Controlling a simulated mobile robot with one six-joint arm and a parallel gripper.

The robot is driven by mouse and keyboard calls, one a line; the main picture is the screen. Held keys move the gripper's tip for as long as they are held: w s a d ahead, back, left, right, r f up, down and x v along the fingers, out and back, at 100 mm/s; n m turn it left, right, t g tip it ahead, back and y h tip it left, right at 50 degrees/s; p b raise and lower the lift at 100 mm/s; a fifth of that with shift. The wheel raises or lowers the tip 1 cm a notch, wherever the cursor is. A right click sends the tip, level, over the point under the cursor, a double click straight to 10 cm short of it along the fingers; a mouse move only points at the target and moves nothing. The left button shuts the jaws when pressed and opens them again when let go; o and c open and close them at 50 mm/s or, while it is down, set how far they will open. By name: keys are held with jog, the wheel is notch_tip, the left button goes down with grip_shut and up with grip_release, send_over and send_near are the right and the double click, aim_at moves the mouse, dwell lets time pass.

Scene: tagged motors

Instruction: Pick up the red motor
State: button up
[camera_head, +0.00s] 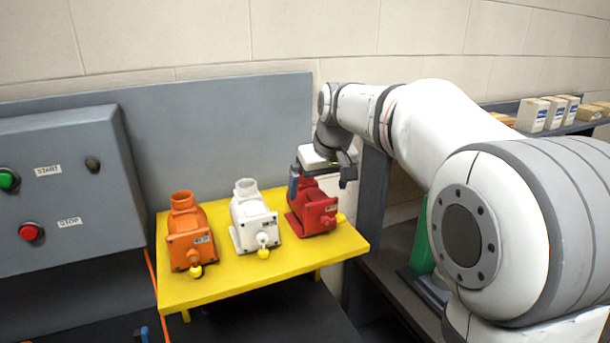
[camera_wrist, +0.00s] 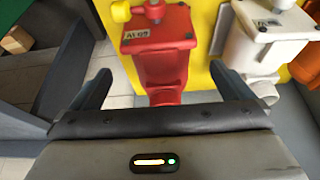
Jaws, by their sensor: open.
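The red motor (camera_head: 315,209) stands at the right end of the yellow table (camera_head: 290,268) in the head view. My gripper (camera_head: 322,178) is at the red motor's upper part, and hides some of it. In the wrist view the red motor (camera_wrist: 162,62) lies between and beyond the two open fingers of my gripper (camera_wrist: 160,88). Its label and a yellow knob show at the top. The fingers look apart from it on both sides; whether anything touches is not clear.
A white motor (camera_head: 252,218) stands left of the red one, and an orange motor (camera_head: 188,235) stands farther left. A grey control box (camera_head: 75,190) with green and red buttons is at the left. A grey panel (camera_head: 220,130) rises behind the table. Boxes (camera_head: 545,112) sit on a shelf at right.

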aim_at(313, 190)
jog(key=shift+w+a+f+b, duration=0.25)
jog(key=shift+w+f+b, duration=0.1)
jog(key=shift+w, duration=0.15)
jog(key=shift+w+a+f+b, duration=0.2)
jog(key=shift+w+b, duration=0.1)
jog(key=shift+w, duration=0.2)
jog(key=b+x, duration=0.2)
jog(key=x, duration=0.3)
jog(key=shift+w+f+b, duration=0.2)
jog(key=shift+f+b, duration=0.1)
jog(key=shift+f, duration=0.05)
jog(key=shift+r, duration=0.1)
jog(key=shift+s, duration=0.1)
jog(key=shift+c, duration=0.3)
jog(key=c, duration=2)
jog(key=shift+r, duration=0.2)
